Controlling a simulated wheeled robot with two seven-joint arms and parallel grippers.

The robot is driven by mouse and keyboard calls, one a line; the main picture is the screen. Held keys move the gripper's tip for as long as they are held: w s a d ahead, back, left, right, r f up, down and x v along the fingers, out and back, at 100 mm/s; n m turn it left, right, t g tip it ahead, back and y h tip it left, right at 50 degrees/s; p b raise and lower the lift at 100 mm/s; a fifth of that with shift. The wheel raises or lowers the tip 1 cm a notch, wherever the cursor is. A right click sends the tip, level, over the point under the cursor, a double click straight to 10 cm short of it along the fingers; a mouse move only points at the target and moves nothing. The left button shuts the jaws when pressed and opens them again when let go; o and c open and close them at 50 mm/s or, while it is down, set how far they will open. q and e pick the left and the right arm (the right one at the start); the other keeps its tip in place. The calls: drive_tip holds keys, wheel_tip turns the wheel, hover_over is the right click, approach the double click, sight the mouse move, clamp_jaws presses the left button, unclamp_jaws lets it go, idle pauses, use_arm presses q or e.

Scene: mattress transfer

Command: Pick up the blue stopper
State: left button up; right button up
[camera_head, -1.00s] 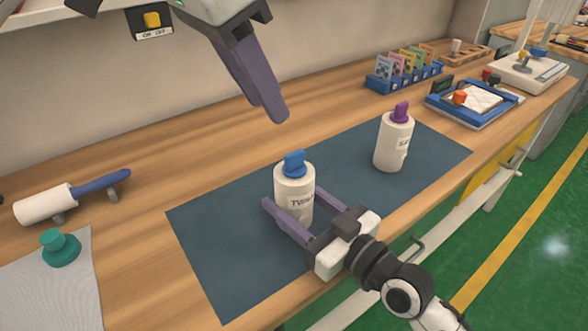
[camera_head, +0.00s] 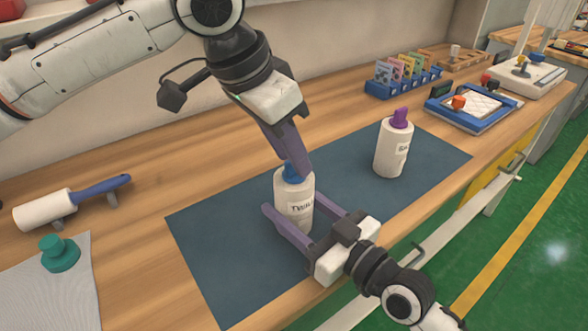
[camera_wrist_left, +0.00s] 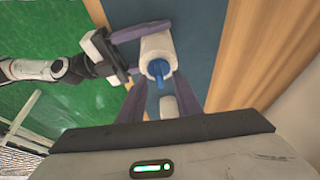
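The blue stopper (camera_head: 293,171) sits in the top of a white upright bottle (camera_head: 297,208) on the dark blue mat. My left gripper (camera_head: 295,168) has come down over the stopper. In the left wrist view the stopper (camera_wrist_left: 158,72) lies between its parted purple fingers (camera_wrist_left: 162,85), with room on both sides; in the head view a finger partly hides it. My right gripper (camera_head: 290,202) lies low, with one finger on either side of the bottle, seemingly shut on its body. It also shows beside the bottle in the left wrist view (camera_wrist_left: 135,50).
A second white bottle with a purple stopper (camera_head: 394,148) stands to the right on the mat (camera_head: 225,262). A lint roller (camera_head: 70,200) and a green stopper-like knob (camera_head: 59,253) are at left. A blue card rack (camera_head: 402,82) and a blue tray (camera_head: 470,112) stand farther right.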

use_arm(q)
drive_tip(key=shift+f, duration=0.1)
drive_tip(key=shift+c, duration=0.2)
clamp_jaws()
wheel_tip(320, 180, up, 10)
idle(0.5)
use_arm(e)
drive_tip(key=o, duration=1.4)
